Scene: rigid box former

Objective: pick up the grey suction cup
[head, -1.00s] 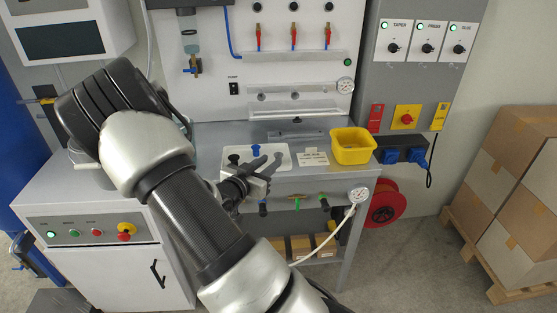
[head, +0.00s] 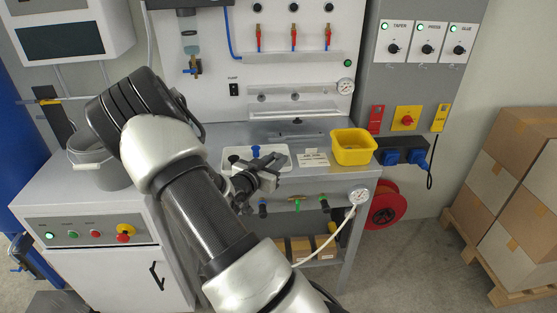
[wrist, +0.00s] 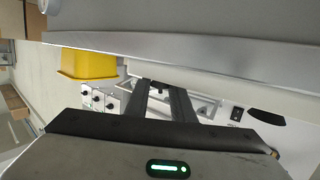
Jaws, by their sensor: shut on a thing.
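My gripper (head: 271,172) is at the front right of the shallow white tray (head: 222,164) on the grey bench. In the wrist view its two dark fingers (wrist: 160,88) are close together. A blue cup (head: 256,151) stands in the tray behind my gripper. A dark cup (head: 234,159) stands at the tray's left.
A yellow bin (head: 353,148) stands right of the tray, with a white label card (head: 314,159) between them. A grey bucket (head: 100,170) is at the left.

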